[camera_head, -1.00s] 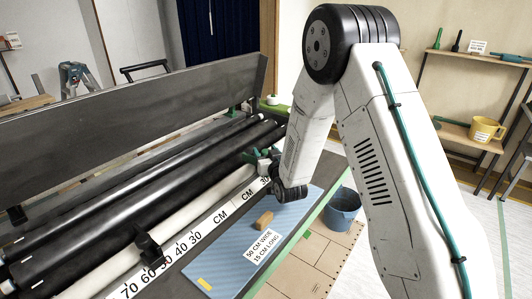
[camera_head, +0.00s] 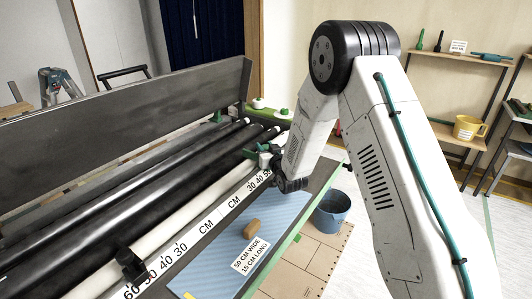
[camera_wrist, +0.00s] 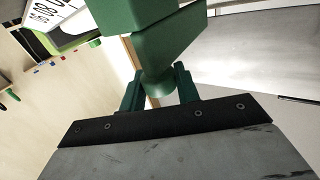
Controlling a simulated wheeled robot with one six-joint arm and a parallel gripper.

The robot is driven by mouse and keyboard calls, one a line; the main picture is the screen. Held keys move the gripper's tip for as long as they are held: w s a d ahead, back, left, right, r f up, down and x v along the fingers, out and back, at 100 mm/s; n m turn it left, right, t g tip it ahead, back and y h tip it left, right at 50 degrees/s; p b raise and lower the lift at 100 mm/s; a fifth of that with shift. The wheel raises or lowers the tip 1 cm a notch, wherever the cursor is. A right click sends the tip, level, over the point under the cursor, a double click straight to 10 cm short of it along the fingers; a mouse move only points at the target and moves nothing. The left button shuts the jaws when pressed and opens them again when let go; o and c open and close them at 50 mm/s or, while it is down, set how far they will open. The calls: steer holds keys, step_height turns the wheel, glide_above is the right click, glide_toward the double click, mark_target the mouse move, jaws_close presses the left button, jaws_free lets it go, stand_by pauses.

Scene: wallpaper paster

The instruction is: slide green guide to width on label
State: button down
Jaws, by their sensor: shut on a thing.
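The green guide (camera_head: 262,152) sits on the white bar at the far right part of the machine, near the right-hand scale, where 30, 40 and 50 show. In the wrist view it is a green block (camera_wrist: 168,35) with a rounded knob below. My gripper (camera_head: 272,165) is at the guide; in the wrist view its two dark green fingers (camera_wrist: 157,88) are shut on the knob. The label (camera_head: 248,255) lies on the blue sheet and reads "50 CM WIDE 15 CM LONG". My wrist hides the guide's exact position against the scale.
A black guide (camera_head: 131,265) stands on the left scale. A tan block (camera_head: 251,228) lies on the blue sheet (camera_head: 212,262). A blue bucket (camera_head: 331,211) stands on the floor right of the machine. Black rollers (camera_head: 150,205) and a grey panel (camera_head: 130,120) run behind the bar.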

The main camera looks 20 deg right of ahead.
steer(key=shift+w+d, duration=0.5)
steer(key=shift+d, duration=0.15)
steer(key=c, duration=1)
jaws_free()
steer(key=shift+c, duration=0.2)
steer(key=shift+s, duration=0.1)
steer(key=s, duration=0.7)
steer(key=shift+s+d, duration=0.3)
steer(key=shift+d, duration=0.15)
